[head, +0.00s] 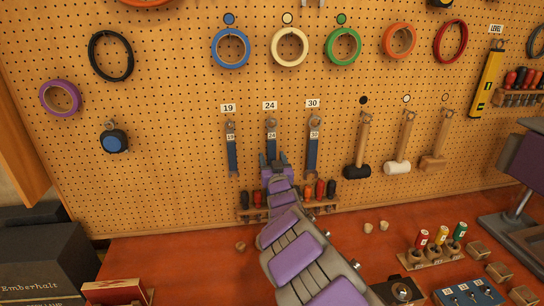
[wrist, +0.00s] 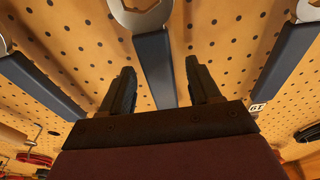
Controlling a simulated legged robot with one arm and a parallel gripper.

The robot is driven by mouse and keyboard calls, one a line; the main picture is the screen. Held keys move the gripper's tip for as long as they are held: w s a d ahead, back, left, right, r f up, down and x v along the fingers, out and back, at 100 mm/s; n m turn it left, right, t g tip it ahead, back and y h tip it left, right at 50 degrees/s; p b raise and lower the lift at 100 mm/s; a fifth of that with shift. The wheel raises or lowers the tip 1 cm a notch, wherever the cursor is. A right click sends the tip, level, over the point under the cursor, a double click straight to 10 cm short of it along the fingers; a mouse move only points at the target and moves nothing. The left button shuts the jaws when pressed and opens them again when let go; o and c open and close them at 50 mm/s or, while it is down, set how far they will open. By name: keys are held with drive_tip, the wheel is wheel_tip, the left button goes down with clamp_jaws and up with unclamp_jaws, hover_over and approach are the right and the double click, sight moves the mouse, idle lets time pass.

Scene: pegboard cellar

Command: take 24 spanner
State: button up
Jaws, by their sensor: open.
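The 24 spanner (head: 271,141) hangs upright on the pegboard under the label 24 (head: 270,105), between the 19 spanner (head: 231,150) and the 30 spanner (head: 313,145). It has a grey head and a dark blue handle. My gripper (head: 274,160) is open at the lower part of its handle. In the wrist view the handle of the 24 spanner (wrist: 154,70) runs between the two fingers of my gripper (wrist: 159,85), with a gap on each side. Its lower end is hidden behind my gripper. I cannot tell how far the fingertips are from the board.
A rack of screwdrivers (head: 322,193) sits low on the board, partly behind my arm. A black mallet (head: 357,165) and a white mallet (head: 399,160) hang to the right. The red workbench (head: 190,262) below is mostly clear left of my arm.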

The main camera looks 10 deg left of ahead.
drive_tip(key=shift+w+a+r, duration=0.15)
drive_tip(key=shift+w+a, duration=0.3)
drive_tip(key=shift+w, duration=0.2)
drive_tip(key=shift+d, duration=0.1)
drive_tip(key=shift+d, duration=0.2)
drive_tip(key=shift+c, duration=0.7)
drive_tip(key=shift+a, duration=0.1)
clamp_jaws()
